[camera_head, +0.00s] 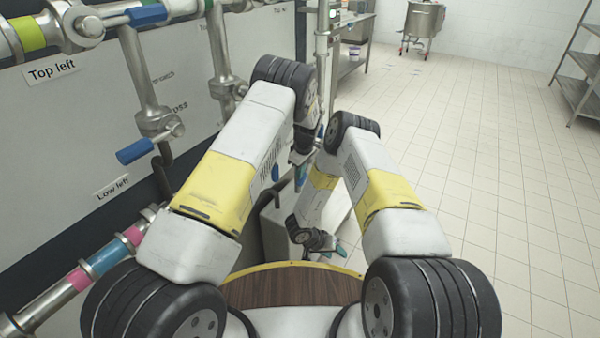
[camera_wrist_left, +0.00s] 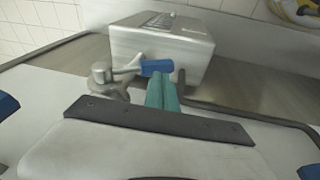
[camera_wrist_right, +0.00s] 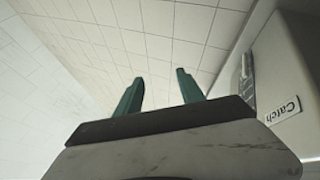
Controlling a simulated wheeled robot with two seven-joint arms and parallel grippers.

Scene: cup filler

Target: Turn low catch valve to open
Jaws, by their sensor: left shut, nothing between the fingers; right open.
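In the left wrist view a blue valve handle (camera_wrist_left: 156,67) extends sideways from a silver valve body (camera_wrist_left: 103,75). I see no label on this valve, so I cannot confirm that it is the low catch valve. My left gripper (camera_wrist_left: 162,80) has its teal fingers shut together and empty. Their tips are right at the handle; whether they touch it I cannot tell. In the head view the left fingers are not clear behind the arms. My right gripper (camera_wrist_right: 160,80) is open and empty, above tiled floor. It also shows low in the head view (camera_head: 328,244).
In the right wrist view a "Catch" label (camera_wrist_right: 283,110) is on a pale box at the right. A metal box (camera_wrist_left: 165,40) stands behind the valve. Pipes and blue-handled valves (camera_head: 136,151), with "Top left" and "Low left" labels, line the left. Floor (camera_head: 480,150) at right is clear.

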